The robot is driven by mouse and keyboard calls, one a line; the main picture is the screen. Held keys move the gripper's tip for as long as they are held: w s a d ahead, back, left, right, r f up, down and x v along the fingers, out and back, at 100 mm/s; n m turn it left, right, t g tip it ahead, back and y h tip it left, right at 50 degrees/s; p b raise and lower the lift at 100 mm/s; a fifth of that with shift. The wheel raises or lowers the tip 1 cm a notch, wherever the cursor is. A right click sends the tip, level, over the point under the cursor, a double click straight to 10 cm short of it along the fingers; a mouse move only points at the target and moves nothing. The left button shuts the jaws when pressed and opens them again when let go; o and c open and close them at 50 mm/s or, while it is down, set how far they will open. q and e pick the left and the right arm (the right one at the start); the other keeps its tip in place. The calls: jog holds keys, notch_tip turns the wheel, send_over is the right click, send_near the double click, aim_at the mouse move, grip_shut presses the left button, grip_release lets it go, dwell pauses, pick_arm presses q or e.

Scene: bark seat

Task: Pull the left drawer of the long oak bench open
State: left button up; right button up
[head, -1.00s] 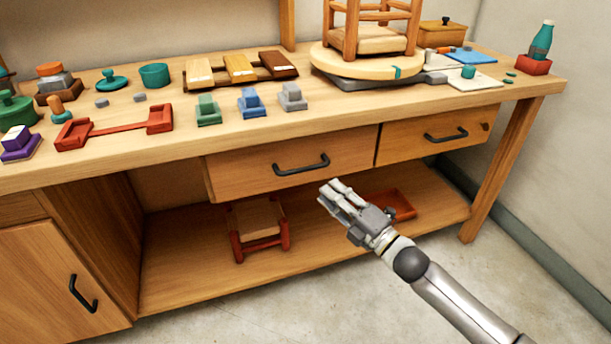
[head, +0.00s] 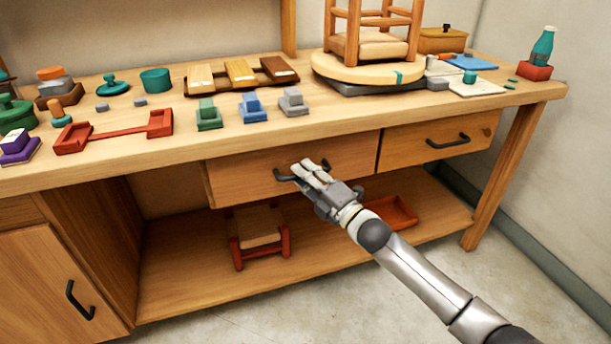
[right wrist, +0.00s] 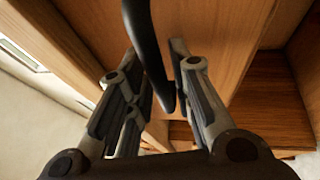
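The long oak bench (head: 330,128) runs across the head view. Its left drawer (head: 235,182) is under the top, its front at most slightly proud of the frame. The drawer's black bar handle (head: 284,178) is partly hidden by my right gripper (head: 312,168), which is at the handle's middle and right part. In the right wrist view the handle (right wrist: 146,45) runs between the two fingers of my right gripper (right wrist: 152,75). The fingers are apart, with gaps visible beside the bar. The drawer front (right wrist: 215,45) lies just beyond the fingertips. My left gripper is not in view.
The right drawer (head: 400,150) beside it is shut. A red tray (head: 392,212) and a small red-framed stool (head: 260,240) are on the lower shelf. A chair on a round turntable (head: 340,72) and several coloured pieces crowd the top. The floor in front is clear.

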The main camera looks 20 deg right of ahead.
grip_shut()
dwell(0.3)
